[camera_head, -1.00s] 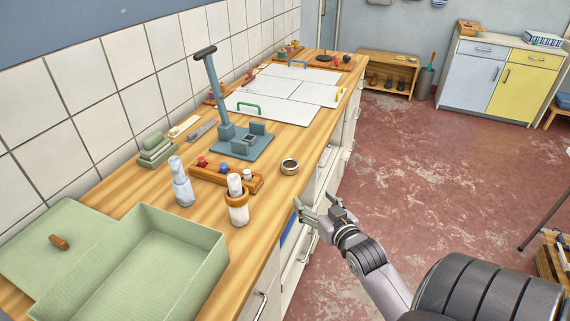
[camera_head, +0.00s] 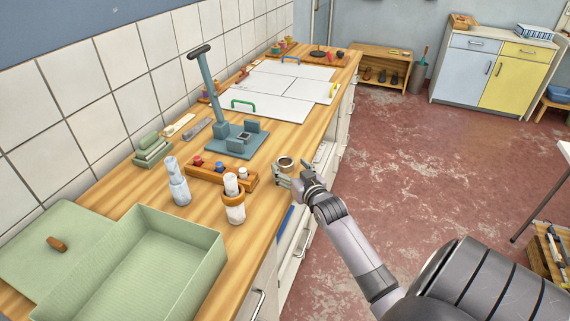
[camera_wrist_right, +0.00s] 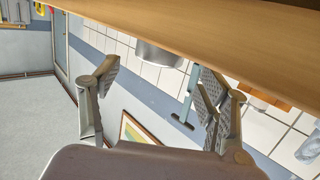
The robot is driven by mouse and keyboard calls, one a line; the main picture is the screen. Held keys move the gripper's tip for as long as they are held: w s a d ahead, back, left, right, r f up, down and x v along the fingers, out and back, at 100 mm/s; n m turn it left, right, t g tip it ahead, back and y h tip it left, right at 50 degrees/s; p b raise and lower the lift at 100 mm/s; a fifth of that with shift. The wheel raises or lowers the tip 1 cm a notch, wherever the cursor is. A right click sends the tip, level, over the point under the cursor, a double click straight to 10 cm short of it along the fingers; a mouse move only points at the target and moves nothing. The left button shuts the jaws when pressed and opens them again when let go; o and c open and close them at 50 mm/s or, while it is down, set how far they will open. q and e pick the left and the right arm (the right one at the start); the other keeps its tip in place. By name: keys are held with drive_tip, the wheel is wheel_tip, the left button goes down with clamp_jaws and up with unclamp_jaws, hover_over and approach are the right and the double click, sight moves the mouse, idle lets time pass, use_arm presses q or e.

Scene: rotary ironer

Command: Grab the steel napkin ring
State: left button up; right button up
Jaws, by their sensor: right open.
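The steel napkin ring (camera_head: 286,162) stands on the wooden counter (camera_head: 262,215) near its front edge. It also shows in the right wrist view as a grey metal band (camera_wrist_right: 158,53) against the counter, which appears at the top of that picture. My right gripper (camera_head: 291,172) is at the counter edge, just on the near side of the ring. In the right wrist view the fingers of the gripper (camera_wrist_right: 157,78) are spread apart and empty, with the ring beyond and between them, apparently not touched. My left gripper is not in view.
A green box (camera_head: 150,262) fills the near counter.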

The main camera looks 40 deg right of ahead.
sight(282, 157)
drive_tip(key=x, duration=0.5)
drive_tip(key=shift+f+p, duration=0.1)
drive_tip(key=shift+p, duration=0.3)
drive_tip(key=shift+c, duration=0.4)
drive_tip(key=c, duration=1)
drive_tip(key=shift+c, duration=1.1)
wheel_tip(282, 157, up, 20)
drive_tip(key=b, duration=0.1)
